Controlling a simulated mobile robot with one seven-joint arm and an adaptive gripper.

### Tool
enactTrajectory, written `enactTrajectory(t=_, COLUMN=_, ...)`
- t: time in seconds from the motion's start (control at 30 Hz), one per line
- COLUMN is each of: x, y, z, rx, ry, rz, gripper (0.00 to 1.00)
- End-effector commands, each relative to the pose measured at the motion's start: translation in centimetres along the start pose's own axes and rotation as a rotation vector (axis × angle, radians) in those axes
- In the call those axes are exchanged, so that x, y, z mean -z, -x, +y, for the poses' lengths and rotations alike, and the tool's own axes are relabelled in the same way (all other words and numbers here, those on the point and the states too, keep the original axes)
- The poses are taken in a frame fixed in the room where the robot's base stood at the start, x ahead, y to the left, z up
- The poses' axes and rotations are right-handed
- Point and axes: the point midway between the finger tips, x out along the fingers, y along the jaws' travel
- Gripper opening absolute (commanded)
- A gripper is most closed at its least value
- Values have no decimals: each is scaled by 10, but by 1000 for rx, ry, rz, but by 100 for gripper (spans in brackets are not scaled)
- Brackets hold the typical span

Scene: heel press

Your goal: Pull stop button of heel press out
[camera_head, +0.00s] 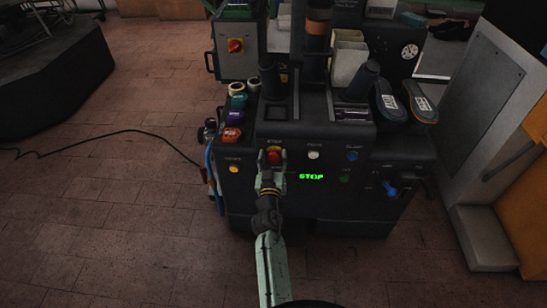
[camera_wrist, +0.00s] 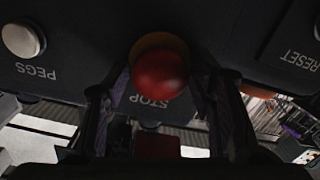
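The heel press (camera_head: 330,205) is a dark machine in the middle of the head view. Its red stop button (camera_head: 275,153) is on the front panel, left of a white button; my gripper (camera_head: 271,162) is right in front of it and partly covers it. In the wrist view the round red stop button (camera_wrist: 160,72) with a yellow base lies between my two fingers, above the label STOP. My gripper (camera_wrist: 162,85) is open, one finger on each side of the button, with narrow gaps showing. Whether the button is in or out is unclear.
A green display (camera_head: 311,176) reads STOP. A white button (camera_head: 313,155), a yellow button (camera_head: 234,169) and a blue knob (camera_head: 391,190) are on the panel. Insoles (camera_head: 420,102) lie at the right on top. A black cable (camera_head: 120,133) crosses the tiled floor at left.

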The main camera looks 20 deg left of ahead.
Motion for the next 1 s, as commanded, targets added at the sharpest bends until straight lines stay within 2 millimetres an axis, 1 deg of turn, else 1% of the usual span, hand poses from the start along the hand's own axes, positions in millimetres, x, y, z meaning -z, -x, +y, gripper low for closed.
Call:
enactTrajectory(t=0.03, x=0, y=0, z=0, rx=0, ry=0, rz=0, gripper=45)
enactTrajectory(t=0.07, x=0, y=0, z=0, rx=0, ry=0, rz=0, gripper=43)
enactTrajectory(t=0.7, x=0, y=0, z=0, rx=0, ry=0, rz=0, gripper=0)
enactTrajectory(t=1.0, x=-1, y=2, z=0, rx=-1, ry=0, rz=1, gripper=0)
